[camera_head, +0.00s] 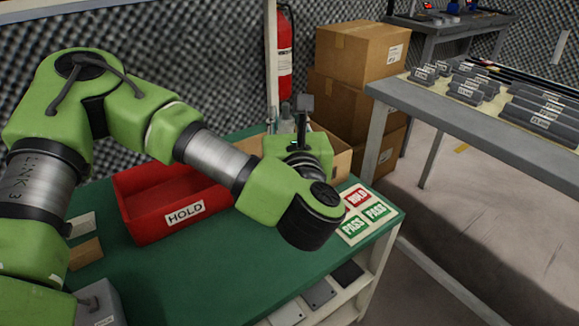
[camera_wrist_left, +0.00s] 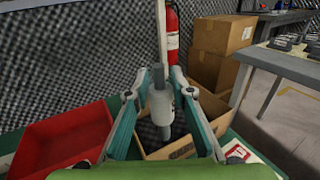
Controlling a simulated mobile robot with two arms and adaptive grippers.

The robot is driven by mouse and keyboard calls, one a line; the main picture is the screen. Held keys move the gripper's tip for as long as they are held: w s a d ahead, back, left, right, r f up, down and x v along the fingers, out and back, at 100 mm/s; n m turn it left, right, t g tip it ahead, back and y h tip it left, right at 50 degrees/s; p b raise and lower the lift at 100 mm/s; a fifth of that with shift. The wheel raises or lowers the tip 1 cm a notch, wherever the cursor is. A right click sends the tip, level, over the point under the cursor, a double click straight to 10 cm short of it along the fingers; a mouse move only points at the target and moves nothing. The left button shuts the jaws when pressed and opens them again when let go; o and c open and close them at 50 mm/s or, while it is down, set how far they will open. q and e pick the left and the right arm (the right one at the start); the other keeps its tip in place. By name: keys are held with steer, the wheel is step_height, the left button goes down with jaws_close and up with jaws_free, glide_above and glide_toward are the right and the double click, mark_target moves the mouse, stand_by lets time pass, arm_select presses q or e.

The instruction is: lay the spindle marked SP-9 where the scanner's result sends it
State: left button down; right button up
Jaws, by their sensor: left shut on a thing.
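In the left wrist view my left gripper (camera_wrist_left: 161,84) is shut on a pale grey spindle (camera_wrist_left: 161,105), held roughly upright between its two fingers. No marking on the spindle is readable. Behind and below it is an open cardboard box (camera_wrist_left: 212,107), which shows partly behind my arm in the head view (camera_head: 342,165). A red bin labelled HOLD (camera_head: 150,222) stands on the green table, left of the gripper, and looks empty. My right gripper is out of view.
The green table (camera_head: 190,275) is clear in front. A grey device (camera_head: 98,302) sits at its lower left. Dark spindles (camera_head: 545,112) lie on another table (camera_head: 385,95) at right. Stacked cartons (camera_head: 355,85) and a fire extinguisher (camera_head: 284,55) stand behind.

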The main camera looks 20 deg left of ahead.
arm_select(q)
steer(key=shift+w+a+r, duration=0.15)
steer(key=shift+w, duration=0.1)
steer(key=w+d+f, duration=0.1)
steer(key=w+f, duration=1.2)
steer(key=shift+w+d+b, duration=0.25)
steer(key=shift+w+b, duration=0.1)
steer(key=shift+b, duration=0.05)
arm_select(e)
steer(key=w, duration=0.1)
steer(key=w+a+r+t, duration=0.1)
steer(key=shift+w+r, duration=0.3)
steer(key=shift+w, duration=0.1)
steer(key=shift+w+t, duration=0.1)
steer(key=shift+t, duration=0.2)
arm_select(q)
steer(key=shift+f+b, duration=0.1)
steer(key=shift+b, duration=0.2)
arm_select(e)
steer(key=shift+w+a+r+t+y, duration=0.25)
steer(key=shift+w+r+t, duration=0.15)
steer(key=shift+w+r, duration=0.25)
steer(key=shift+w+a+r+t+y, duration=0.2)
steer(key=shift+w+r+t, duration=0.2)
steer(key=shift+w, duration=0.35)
